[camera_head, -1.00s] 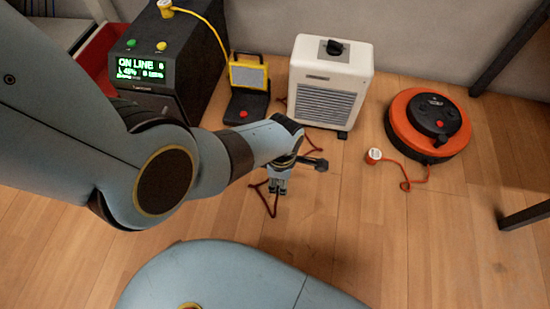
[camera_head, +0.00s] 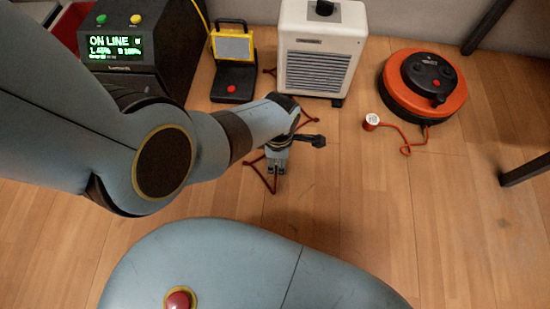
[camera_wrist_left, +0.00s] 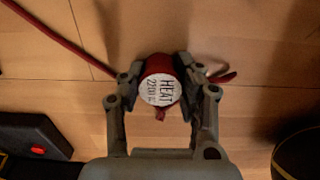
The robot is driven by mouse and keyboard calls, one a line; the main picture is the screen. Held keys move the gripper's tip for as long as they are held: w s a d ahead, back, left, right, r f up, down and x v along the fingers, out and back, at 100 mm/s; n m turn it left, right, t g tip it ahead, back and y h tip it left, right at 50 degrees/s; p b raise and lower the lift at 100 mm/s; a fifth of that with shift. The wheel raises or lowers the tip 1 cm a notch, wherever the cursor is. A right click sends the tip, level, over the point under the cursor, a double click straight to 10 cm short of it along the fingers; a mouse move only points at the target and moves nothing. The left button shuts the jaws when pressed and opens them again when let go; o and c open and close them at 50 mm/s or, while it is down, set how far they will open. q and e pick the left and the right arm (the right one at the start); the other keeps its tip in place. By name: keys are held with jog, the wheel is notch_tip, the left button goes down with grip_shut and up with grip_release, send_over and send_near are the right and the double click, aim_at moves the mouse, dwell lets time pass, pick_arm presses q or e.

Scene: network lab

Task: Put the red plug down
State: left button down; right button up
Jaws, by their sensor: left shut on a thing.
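The red plug (camera_wrist_left: 160,112) is in the left wrist view, with a white round face (camera_wrist_left: 160,90) reading "HEAT 2200" turned to the camera. My left gripper (camera_wrist_left: 159,84) is shut on it, one finger on each side. A dark red cord (camera_wrist_left: 62,40) runs past the plug. In the head view my left gripper (camera_head: 276,168) points down over the wooden floor, in front of the white heater (camera_head: 318,60). The plug is hidden there, but red cord (camera_head: 268,184) shows around the gripper. I cannot tell whether the plug touches the floor. My right gripper is not in view.
A yellow work lamp (camera_head: 233,60) and a black power unit (camera_head: 140,50) with an "ON LINE" display stand at the back left. The floor (camera_head: 370,200) right of the gripper is clear.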

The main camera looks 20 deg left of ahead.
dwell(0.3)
pick_arm(q)
jog(key=c, duration=0.9)
grip_release()
jog(key=shift+f, duration=0.1)
